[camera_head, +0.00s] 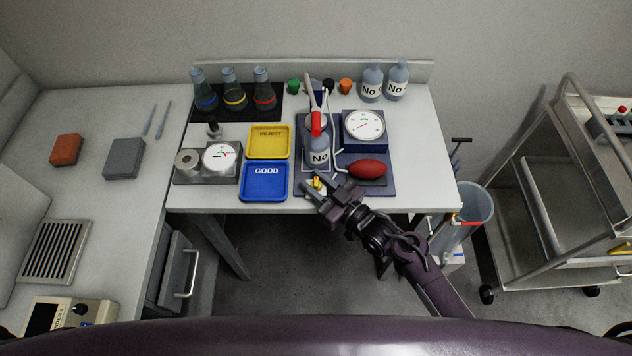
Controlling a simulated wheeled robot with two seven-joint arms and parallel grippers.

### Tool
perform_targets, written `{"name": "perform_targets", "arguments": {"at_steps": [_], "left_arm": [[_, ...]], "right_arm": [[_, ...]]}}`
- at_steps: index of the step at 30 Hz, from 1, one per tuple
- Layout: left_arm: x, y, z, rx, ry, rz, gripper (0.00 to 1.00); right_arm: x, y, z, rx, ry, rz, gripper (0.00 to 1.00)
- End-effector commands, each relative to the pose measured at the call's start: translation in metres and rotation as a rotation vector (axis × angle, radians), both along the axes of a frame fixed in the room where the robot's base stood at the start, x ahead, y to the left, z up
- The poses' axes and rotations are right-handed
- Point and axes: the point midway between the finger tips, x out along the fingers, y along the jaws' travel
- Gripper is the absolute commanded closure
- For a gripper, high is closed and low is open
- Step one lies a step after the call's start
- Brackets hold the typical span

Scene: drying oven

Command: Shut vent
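A small yellow lever (317,181) sits at the front edge of the blue-grey test stand; I take it to be the vent, though no label for it is readable. My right gripper (322,187) reaches in from the lower right, its fingertips close beside the lever. Its fingers look spread apart with nothing held between them. Whether a finger touches the lever cannot be told. My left gripper is not in view.
A red bulb (368,169) and a round gauge (364,125) stand right of the bottle. Blue "GOOD" (250,193) and yellow (257,143) trays lie to the left. Flasks (233,95) and bottles (384,84) line the back. A slatted grille (54,251) lies far left.

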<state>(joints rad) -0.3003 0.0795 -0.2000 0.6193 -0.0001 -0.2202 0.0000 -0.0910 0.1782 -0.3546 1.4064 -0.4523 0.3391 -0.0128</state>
Motion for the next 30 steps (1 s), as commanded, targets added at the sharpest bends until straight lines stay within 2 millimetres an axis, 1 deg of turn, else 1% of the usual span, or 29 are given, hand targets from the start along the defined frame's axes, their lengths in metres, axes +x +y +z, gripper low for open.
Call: {"name": "perform_targets", "arguments": {"at_steps": [1, 3, 10, 13, 17, 24, 30], "left_arm": [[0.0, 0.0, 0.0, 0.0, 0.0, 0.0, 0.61], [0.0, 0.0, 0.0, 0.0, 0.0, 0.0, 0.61], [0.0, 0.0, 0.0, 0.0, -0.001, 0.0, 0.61], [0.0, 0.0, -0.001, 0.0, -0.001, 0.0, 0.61], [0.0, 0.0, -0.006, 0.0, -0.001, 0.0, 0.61], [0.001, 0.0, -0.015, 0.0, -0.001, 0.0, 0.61], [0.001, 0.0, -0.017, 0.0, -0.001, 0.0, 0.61]], "right_arm": [[0.0, 0.0, 0.0, 0.0, 0.0, -0.001, 0.64], [0.0, 0.0, 0.0, 0.0, 0.0, -0.001, 0.56], [0.0, 0.0, 0.0, 0.0, 0.0, -0.001, 0.56], [-0.003, -0.004, -0.002, -0.001, 0.001, -0.002, 0.56], [-0.016, -0.016, -0.003, -0.001, 0.003, -0.001, 0.56], [-0.044, -0.045, -0.003, -0.001, 0.001, -0.001, 0.56], [-0.054, -0.055, -0.001, -0.001, 0.001, 0.0, 0.56]]}}
